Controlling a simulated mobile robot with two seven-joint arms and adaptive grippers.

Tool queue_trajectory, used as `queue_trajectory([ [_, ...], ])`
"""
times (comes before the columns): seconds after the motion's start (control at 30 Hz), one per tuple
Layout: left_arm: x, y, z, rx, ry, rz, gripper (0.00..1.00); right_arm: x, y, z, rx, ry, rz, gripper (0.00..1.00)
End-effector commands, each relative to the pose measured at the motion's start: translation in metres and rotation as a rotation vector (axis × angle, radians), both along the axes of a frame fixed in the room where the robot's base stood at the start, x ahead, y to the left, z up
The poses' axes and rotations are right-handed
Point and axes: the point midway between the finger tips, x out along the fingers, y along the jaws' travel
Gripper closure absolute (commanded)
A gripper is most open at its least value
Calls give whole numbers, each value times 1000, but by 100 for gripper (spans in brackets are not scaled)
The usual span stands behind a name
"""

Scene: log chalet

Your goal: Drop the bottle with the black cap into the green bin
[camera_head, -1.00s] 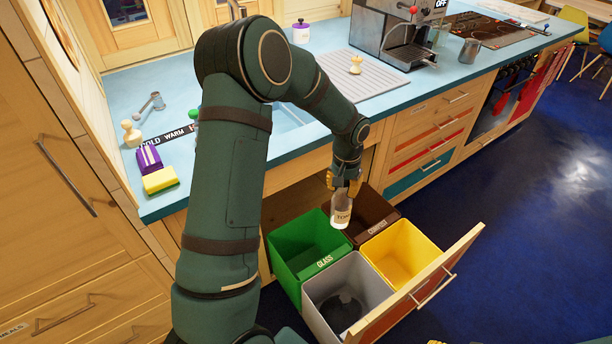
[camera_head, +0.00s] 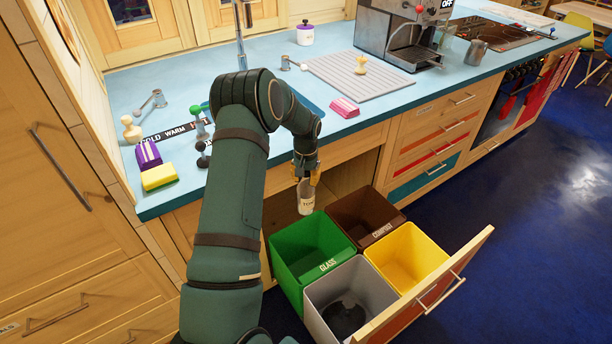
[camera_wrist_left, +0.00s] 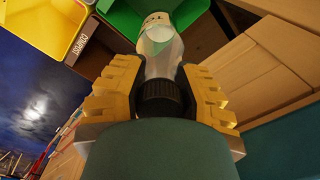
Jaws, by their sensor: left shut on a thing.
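My left gripper (camera_head: 308,176) is shut on the bottle (camera_head: 306,198), which hangs below the fingers, cap end up. In the left wrist view the black cap (camera_wrist_left: 160,97) sits between the yellow fingers of my left gripper (camera_wrist_left: 160,92), and the clear bottle body (camera_wrist_left: 160,50) with a white label points away. The green bin (camera_head: 290,270), marked GLASS, stands in the pulled-out drawer. The bottle is above its back edge, on the cabinet side. The green bin also shows behind the bottle in the left wrist view (camera_wrist_left: 122,18). My right gripper is not in view.
Beside the green bin stand a brown compost bin (camera_head: 378,239), a yellow bin (camera_head: 428,250) and a grey bin (camera_head: 318,297). The blue counter edge and sink lie just behind my arm. A sponge (camera_head: 160,177) and several small items are on the counter.

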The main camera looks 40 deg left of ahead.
Motion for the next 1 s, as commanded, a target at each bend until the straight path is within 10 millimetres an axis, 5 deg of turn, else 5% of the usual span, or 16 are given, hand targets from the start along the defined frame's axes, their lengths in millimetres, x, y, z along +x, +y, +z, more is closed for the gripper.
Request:
queue_trajectory([
  [0.2,0,0,-26,0,0,1,100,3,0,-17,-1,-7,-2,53],
  [0.57,1,0,-31,0,-1,0,100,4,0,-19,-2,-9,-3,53],
  [0.6,0,0,-31,0,-1,0,61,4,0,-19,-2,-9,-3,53],
  [0.67,0,0,-31,0,-1,0,40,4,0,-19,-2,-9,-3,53],
  [1.0,0,-1,-31,0,0,0,40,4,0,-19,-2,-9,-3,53],
])
